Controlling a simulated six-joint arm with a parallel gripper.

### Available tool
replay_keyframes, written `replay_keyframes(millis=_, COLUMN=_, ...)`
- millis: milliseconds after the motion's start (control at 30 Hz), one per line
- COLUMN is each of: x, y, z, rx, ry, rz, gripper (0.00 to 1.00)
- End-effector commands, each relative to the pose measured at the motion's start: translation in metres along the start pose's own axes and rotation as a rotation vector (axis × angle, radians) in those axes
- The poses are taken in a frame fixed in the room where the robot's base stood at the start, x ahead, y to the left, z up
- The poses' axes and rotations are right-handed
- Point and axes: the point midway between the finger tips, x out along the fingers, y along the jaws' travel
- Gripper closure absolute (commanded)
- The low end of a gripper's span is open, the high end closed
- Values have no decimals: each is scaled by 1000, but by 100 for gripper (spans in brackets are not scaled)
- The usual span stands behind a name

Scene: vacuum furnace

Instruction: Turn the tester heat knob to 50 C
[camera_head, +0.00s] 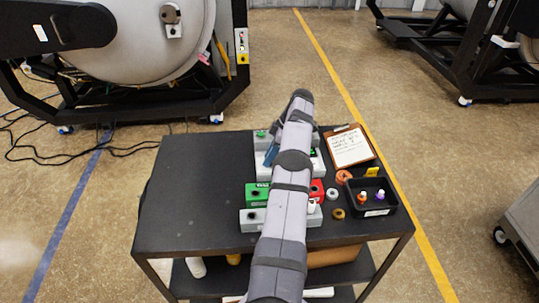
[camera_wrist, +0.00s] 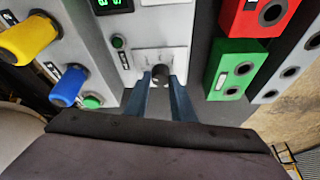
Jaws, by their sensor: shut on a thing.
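The heat knob (camera_wrist: 160,73) is a small dark knob on a pale plate of a white tester (camera_wrist: 168,30), seen in the wrist view. My gripper (camera_wrist: 162,82) has its two blue fingers on either side of the knob and is shut on it. The knob's scale and pointer are too small to read. A dark display with green digits (camera_wrist: 112,4) is partly cut off at the top of the wrist view. In the head view the tester (camera_head: 263,166) is mostly hidden by my arm.
A green box (camera_head: 257,195) and a red box (camera_wrist: 255,15) stand beside the tester. Yellow (camera_wrist: 28,40) and blue (camera_wrist: 68,88) knobs are at the other side. A clipboard (camera_head: 350,148) and a black tray (camera_head: 372,212) lie on the right of the black cart (camera_head: 190,195). Its left half is clear.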

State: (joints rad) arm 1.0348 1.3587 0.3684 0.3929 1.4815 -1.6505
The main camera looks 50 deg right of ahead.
Motion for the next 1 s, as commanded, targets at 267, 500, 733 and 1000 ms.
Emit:
replay_keyframes(millis=267, x=0, y=-1, z=1, rx=-2, ry=-3, rz=-3, gripper=100)
replay_keyframes(millis=500, x=0, y=0, z=1, rx=-1, ry=-3, rz=-3, gripper=59)
replay_keyframes(millis=733, x=0, y=0, z=1, rx=-2, ry=-1, rz=-2, gripper=59)
replay_keyframes(millis=1000, x=-9, y=0, z=-3, rx=-3, ry=-1, rz=1, gripper=59)
